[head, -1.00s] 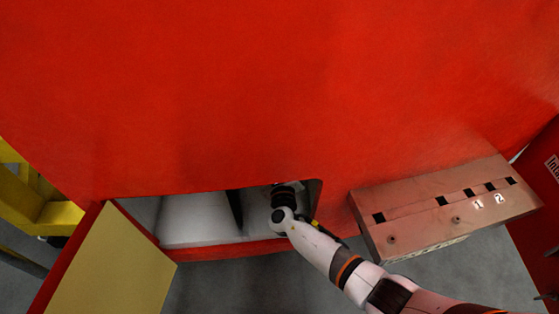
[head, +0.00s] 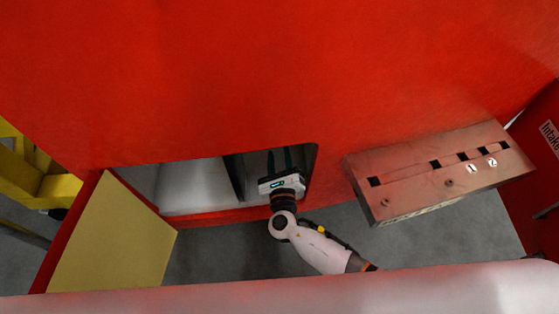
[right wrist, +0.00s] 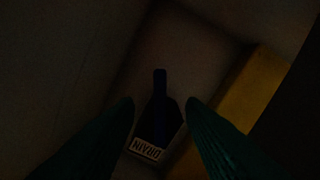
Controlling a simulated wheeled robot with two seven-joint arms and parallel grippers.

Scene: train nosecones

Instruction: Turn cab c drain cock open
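The drain cock handle (right wrist: 160,88) shows in the right wrist view as a narrow dark bar. A plate lettered DRAIN (right wrist: 147,149) lies below it. My right gripper (right wrist: 160,103) is open, with one finger on each side of the handle and a gap to it on both sides. How far the fingertips are from it in depth I cannot tell. In the head view my right gripper (head: 281,158) reaches into the right part of the hatch opening in the red nosecone (head: 270,80), where the handle is hidden. My left gripper is not in view.
A dark divider (head: 234,178) stands in the opening, left of my gripper. The open hatch door (head: 112,240) hangs at the left. A reddish box with slots, marked 1 and 2 (head: 430,180), juts out at the right. A yellow surface (right wrist: 245,95) lies right of the handle.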

